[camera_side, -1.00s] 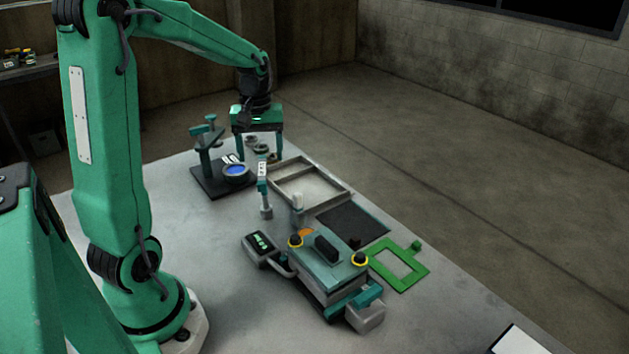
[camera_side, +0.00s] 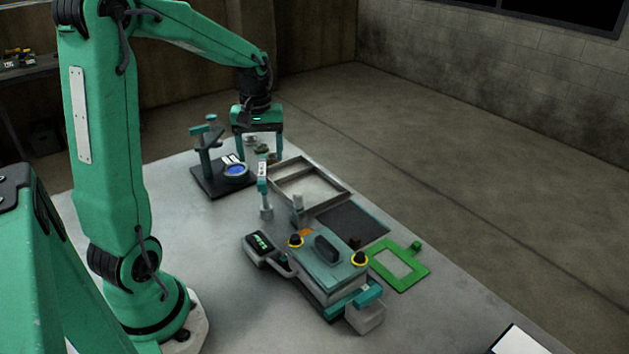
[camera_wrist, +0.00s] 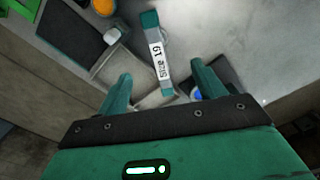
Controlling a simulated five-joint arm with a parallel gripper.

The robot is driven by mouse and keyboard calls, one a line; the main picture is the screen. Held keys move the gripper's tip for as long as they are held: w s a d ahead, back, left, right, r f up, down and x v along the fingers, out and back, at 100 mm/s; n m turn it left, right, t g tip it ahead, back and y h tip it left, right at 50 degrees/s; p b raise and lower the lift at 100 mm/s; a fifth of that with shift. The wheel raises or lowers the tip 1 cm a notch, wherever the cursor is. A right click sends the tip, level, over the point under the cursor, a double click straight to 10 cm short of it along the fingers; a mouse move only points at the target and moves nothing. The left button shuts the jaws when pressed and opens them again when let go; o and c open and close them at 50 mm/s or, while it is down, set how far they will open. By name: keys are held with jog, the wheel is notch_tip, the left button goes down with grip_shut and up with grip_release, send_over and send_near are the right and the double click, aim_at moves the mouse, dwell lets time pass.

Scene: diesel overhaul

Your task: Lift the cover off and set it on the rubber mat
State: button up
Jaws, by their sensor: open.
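The cover (camera_side: 323,264) is a flat teal plate with a dark raised handle (camera_side: 326,248) in its middle. It sits on top of the grey engine block, with yellow-ringed black knobs at two of its corners. The rubber mat (camera_side: 352,223) is a bare dark rectangle behind the block, and it also shows at the left of the wrist view (camera_wrist: 70,36). My gripper (camera_side: 260,153) is open and empty, far behind the cover, above the back of the bench. Its two fingers (camera_wrist: 163,76) point down and stand apart in the wrist view.
A grey tray (camera_side: 346,184) lies between my gripper and the mat. An upright teal tool labelled Size 19 (camera_wrist: 158,58) stands near the tray. A dark stand (camera_side: 211,150) with a blue-topped dish is left of my gripper. A green frame (camera_side: 412,279) lies right of the block.

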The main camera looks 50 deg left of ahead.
jog(key=shift+o, duration=1.4)
jog(key=shift+w+d, duration=0.1)
jog(key=shift+d, duration=0.15)
jog(key=w+d+m, duration=0.2)
jog(key=d+m, duration=0.3)
jog(key=d, duration=0.6)
jog(key=m, duration=0.6)
send_near(327, 244)
jog(key=shift+a+f, duration=0.5)
jog(key=shift+a, duration=0.15)
jog(key=shift+s+d+m, duration=0.15)
jog(key=shift+d+m, duration=0.35)
jog(key=shift+d, duration=0.1)
jog(key=shift+f, duration=3.95)
